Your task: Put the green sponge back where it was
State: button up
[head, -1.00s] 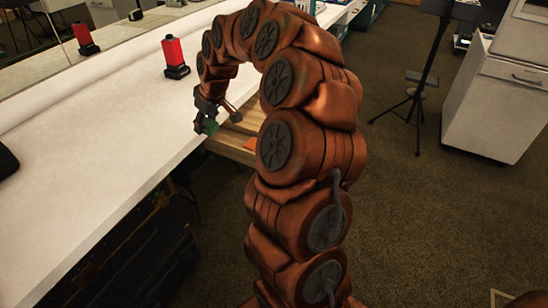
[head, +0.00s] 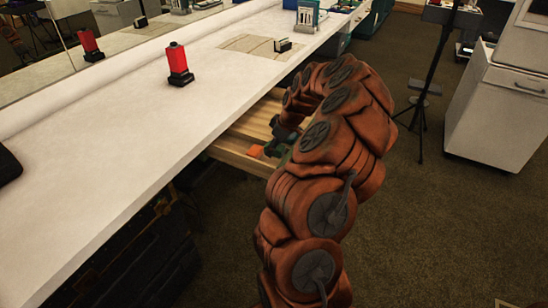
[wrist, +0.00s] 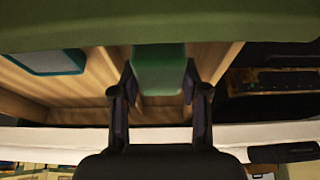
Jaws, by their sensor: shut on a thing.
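The green sponge (wrist: 158,70) is a green block between the two fingers of my gripper (wrist: 160,92) in the wrist view. My gripper is shut on it. In the head view my gripper (head: 276,145) is down at the open wooden drawer (head: 232,158) below the counter's edge. My arm hides much of the drawer and most of the sponge there. In the wrist view the drawer's wooden interior (wrist: 95,92) lies beyond the fingers. I cannot tell whether the sponge touches the drawer floor.
An orange thing (head: 256,152) lies in the drawer by my gripper. A pale, teal-edged thing (wrist: 45,60) lies in the drawer in the wrist view. A red and black object (head: 178,64) stands on the white counter (head: 100,110). A beige mat (head: 262,46) lies farther back.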

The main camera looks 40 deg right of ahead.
aim_at(274, 164)
jog(key=shift+f, duration=2.3)
jog(key=shift+f, duration=0.25)
jog(key=o, duration=1.1)
jog(key=shift+r, duration=0.15)
